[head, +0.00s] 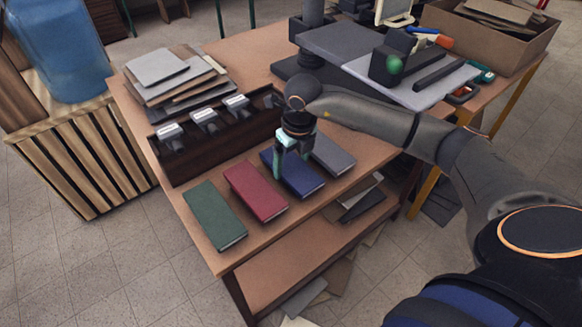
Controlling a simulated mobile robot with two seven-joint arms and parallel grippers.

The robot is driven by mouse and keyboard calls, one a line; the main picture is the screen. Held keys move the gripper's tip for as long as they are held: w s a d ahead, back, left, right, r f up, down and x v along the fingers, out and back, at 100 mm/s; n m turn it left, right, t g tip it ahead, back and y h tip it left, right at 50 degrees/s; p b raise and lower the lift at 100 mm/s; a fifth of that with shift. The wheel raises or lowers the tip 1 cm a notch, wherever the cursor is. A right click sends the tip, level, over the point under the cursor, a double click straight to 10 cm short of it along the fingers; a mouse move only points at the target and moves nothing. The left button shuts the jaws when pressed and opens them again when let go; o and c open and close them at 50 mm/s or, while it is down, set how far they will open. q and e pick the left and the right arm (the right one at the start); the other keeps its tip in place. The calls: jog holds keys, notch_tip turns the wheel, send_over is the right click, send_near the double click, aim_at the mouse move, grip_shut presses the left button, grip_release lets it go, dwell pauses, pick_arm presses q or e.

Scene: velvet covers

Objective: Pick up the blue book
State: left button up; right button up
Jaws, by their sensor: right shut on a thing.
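The blue book (306,184) lies on the wooden table, third from the left in a row of several books. My right gripper (290,164) is directly over it, pointing down, with its fingers at the book's upper part. The fingers are shut on the blue book, though the exact contact is partly hidden by the gripper itself. The book appears still flat at table level; I cannot tell any gap beneath it. My left gripper is not in view.
A red book (256,191) and a green book (214,215) lie to the left, a grey book (333,155) to the right. A grey machine fills the back right. The table's front edge is close.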

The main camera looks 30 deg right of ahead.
jog(key=shift+c, duration=1.2)
jog(key=shift+r, duration=0.1)
